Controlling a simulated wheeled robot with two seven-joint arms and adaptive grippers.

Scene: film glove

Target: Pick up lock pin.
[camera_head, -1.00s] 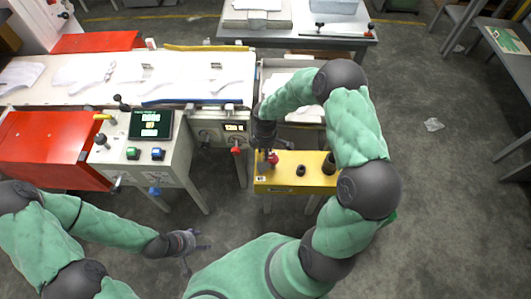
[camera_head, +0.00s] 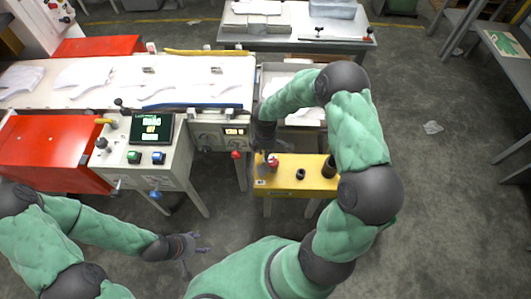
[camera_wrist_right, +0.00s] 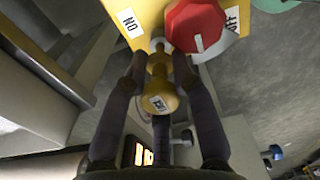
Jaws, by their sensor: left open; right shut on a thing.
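The lock pin (camera_wrist_right: 158,93) is a yellow knobbed piece with a small label on its end, in the right wrist view. It is in front of the yellow box face, just below the red switch knob (camera_wrist_right: 196,27). My right gripper (camera_wrist_right: 160,75) is shut on it, with its dark fingers on either side. In the head view this gripper (camera_head: 262,152) is at the left end of the yellow box (camera_head: 313,178), and the pin is too small to make out there. I cannot tell whether the pin is clear of the box. My left gripper (camera_head: 195,246) is open and empty over the floor.
A machine with a control panel (camera_head: 150,131) and a white bench top (camera_head: 115,93) stands at the left and centre. A grey table (camera_head: 350,35) stands behind. Black knobs rise from the yellow box. The floor at right is mostly clear.

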